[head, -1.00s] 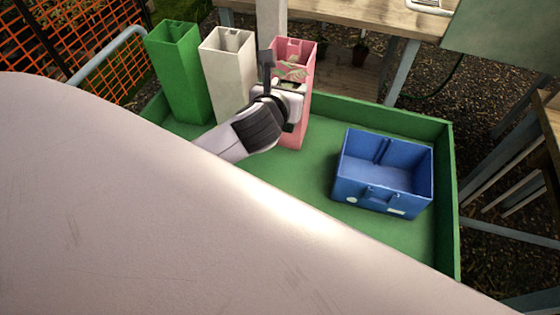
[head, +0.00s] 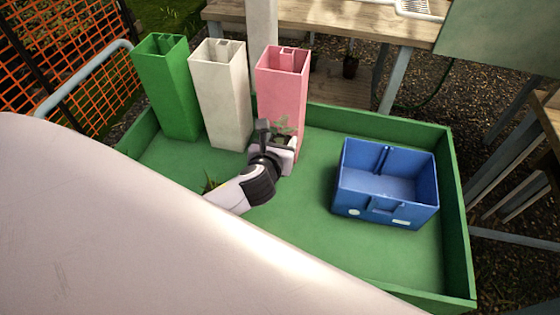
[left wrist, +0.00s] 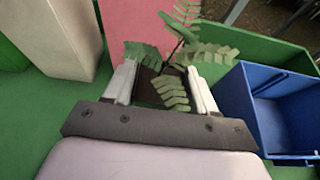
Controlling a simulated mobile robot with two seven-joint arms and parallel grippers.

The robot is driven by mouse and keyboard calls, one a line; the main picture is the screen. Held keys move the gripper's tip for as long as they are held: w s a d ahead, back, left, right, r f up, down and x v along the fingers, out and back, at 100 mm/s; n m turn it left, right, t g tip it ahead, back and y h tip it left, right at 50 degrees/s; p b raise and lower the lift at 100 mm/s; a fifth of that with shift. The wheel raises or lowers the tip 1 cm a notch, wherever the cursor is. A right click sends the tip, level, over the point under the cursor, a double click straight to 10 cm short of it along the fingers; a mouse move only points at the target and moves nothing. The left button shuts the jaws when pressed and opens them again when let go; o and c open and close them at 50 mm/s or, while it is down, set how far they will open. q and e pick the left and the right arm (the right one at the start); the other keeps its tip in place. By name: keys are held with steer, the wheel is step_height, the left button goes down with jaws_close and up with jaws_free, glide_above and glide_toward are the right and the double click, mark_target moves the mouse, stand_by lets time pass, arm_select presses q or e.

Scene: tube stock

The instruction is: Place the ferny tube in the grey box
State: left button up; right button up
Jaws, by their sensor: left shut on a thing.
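The ferny tube shows as a dark tube top with green fern leaves (left wrist: 183,52) in the left wrist view; its leaves (head: 281,126) also show in the head view. My left gripper (head: 284,142) is shut on it, with a finger on each side in the left wrist view (left wrist: 160,86). The gripper is in front of the lower part of the tall pink box (head: 283,85). The tube's lower part is hidden. No grey box is plain to see; the open low box (head: 387,209) is blue and looks empty. My right gripper is not in view.
A green-floored tray (head: 300,235) with raised green walls holds the boxes. A tall green box (head: 168,95) and a tall off-white box (head: 223,105) stand left of the pink one. Green leaves (head: 211,183) show behind my left arm. Floor between gripper and blue box is clear.

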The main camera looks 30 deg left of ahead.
arm_select(q)
step_height(320, 180, down, 6)
steer(key=shift+r+b, duration=0.1)
steer(key=shift+b, duration=0.9)
steer(key=o, duration=1.5)
